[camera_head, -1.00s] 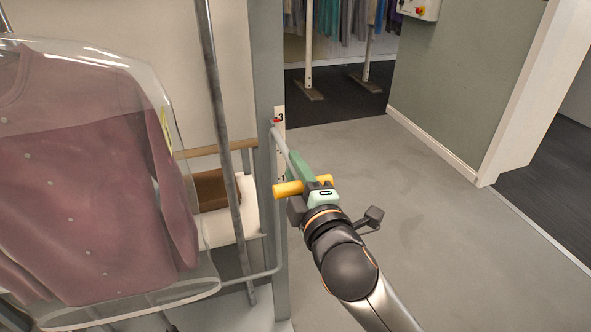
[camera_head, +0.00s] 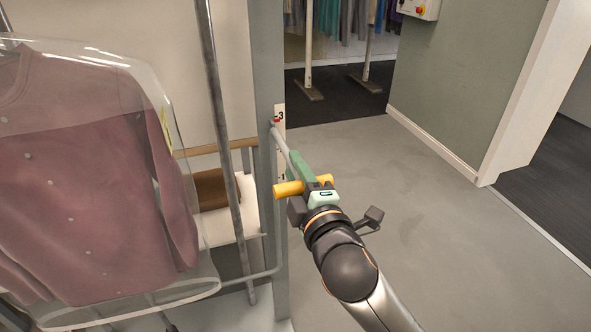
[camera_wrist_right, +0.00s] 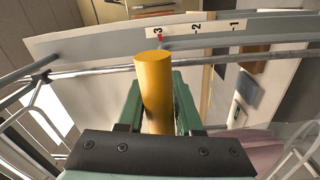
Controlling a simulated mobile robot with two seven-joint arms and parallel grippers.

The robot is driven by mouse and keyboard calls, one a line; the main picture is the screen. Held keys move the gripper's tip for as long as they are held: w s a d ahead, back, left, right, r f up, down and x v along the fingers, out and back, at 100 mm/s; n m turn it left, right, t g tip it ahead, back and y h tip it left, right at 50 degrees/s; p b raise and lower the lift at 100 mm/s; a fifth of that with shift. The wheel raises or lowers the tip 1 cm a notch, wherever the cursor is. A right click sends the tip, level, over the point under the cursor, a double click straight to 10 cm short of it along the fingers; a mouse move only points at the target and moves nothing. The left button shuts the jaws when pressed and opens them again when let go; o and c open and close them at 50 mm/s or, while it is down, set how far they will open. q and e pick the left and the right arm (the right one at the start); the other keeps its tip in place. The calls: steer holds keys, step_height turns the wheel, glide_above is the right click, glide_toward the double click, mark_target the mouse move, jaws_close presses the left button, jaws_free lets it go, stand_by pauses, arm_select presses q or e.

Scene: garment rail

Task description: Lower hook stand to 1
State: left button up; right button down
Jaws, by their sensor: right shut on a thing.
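The hook stand is a grey post (camera_head: 267,75) with a white number scale (camera_head: 280,117) on its side. In the right wrist view the scale (camera_wrist_right: 197,29) reads 3, 2 and 1, and a red pointer (camera_wrist_right: 160,38) is at 3. A yellow handle (camera_head: 288,189) sticks out at the end of a grey lever beside the post. My right gripper (camera_head: 300,186) is shut on this handle; in the right wrist view the handle (camera_wrist_right: 154,85) stands between the green fingers. The left gripper is not in view.
A maroon cardigan (camera_head: 95,180) in a clear garment cover hangs at the left. A thin metal pole (camera_head: 222,120) stands between it and the post. A shelf with a brown item (camera_head: 213,190) is behind. The grey floor (camera_head: 450,240) at right is clear.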

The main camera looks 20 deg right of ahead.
arm_select(q)
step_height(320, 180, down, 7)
steer(key=b, duration=0.9)
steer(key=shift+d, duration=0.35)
arm_select(e)
step_height(320, 180, down, 18)
steer(key=shift+f, duration=0.2)
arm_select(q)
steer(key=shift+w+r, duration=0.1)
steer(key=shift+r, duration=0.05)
arm_select(e)
steer(key=shift+f, duration=0.1)
steer(key=c, duration=0.8)
jaws_free()
steer(key=shift+o, duration=0.8)
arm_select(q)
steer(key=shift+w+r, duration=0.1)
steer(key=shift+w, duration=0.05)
arm_select(e)
steer(key=shift+r, duration=0.2)
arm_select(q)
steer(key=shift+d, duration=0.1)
